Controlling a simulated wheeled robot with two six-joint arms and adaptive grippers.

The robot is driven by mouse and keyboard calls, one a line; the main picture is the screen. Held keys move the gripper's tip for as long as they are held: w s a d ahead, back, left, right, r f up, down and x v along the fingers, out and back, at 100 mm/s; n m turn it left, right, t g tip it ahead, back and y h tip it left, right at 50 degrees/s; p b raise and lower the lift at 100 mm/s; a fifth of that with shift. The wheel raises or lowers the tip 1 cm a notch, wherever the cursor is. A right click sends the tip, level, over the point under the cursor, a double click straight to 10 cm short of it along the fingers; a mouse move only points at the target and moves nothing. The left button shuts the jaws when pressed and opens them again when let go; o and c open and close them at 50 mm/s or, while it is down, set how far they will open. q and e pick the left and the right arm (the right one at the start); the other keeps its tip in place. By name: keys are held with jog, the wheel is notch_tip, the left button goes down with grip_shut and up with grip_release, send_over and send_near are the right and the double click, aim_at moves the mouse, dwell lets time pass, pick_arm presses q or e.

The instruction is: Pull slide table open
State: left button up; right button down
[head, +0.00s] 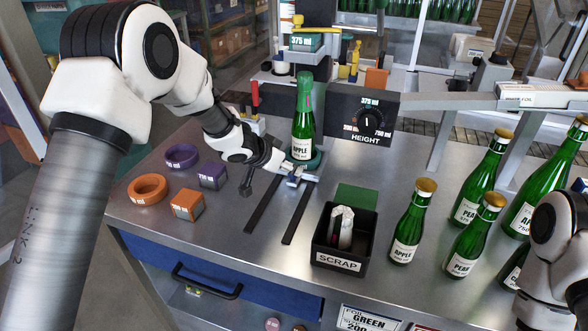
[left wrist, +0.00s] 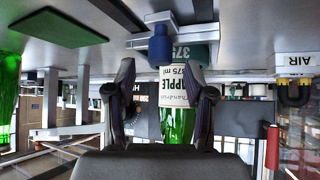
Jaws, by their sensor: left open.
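The slide table carries a green foil-topped APPLE bottle (head: 303,125) upright on a round green seat (head: 312,160), at the inner end of two dark rails (head: 262,205). A small blue knob (head: 294,181) on a metal bar is at its front; it also shows in the left wrist view (left wrist: 161,46). My left gripper (head: 281,171) is right at the knob. In the left wrist view, which is upside down, its fingers (left wrist: 160,72) are spread, with the knob just beyond the tips. Contact cannot be told. My right gripper is out of view; only its arm shows.
A black SCRAP bin (head: 336,262) stands right of the rails. Purple and orange rings (head: 147,189) and blocks (head: 187,205) lie to the left. Several green bottles (head: 408,225) stand at the right. The HEIGHT dial panel (head: 368,118) is behind. The rails' front stretch is clear.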

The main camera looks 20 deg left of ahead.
pick_arm(q)
jog(key=x, duration=0.4)
jog(key=shift+w, duration=0.1)
jog(key=shift+s+r, duration=0.2)
jog(key=shift+s, duration=0.05)
grip_shut()
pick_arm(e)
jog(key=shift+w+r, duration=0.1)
pick_arm(q)
jog(key=shift+f, duration=0.1)
